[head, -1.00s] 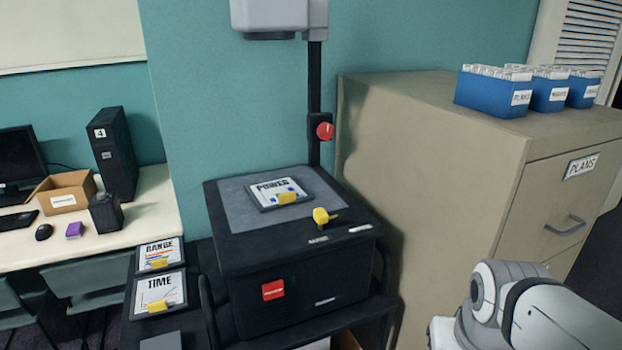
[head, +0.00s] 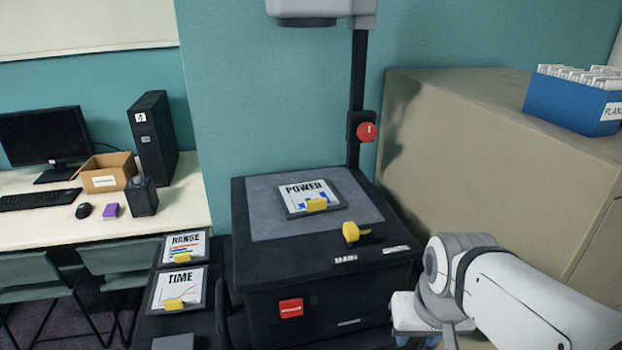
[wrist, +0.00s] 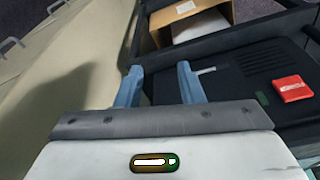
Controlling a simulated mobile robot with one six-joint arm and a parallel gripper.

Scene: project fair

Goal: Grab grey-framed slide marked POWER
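The grey-framed slide marked POWER (head: 311,197) lies flat on the grey glass top of the black overhead projector (head: 262,219). It has a yellow tab at its front edge. My gripper (wrist: 160,80) shows in the wrist view with its two blue fingers apart and nothing between them. It is low, in front and to the right of the projector, well apart from the slide. In the head view my arm hides most of the gripper. The wrist view does not show the slide.
Slides marked RANGE (head: 184,246) and TIME (head: 178,288) lie left of the projector. A yellow knob (head: 351,233) sticks up near the projector's front right. The projector's post (head: 357,75) rises behind the slide. A beige cabinet (head: 470,135) stands close on the right.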

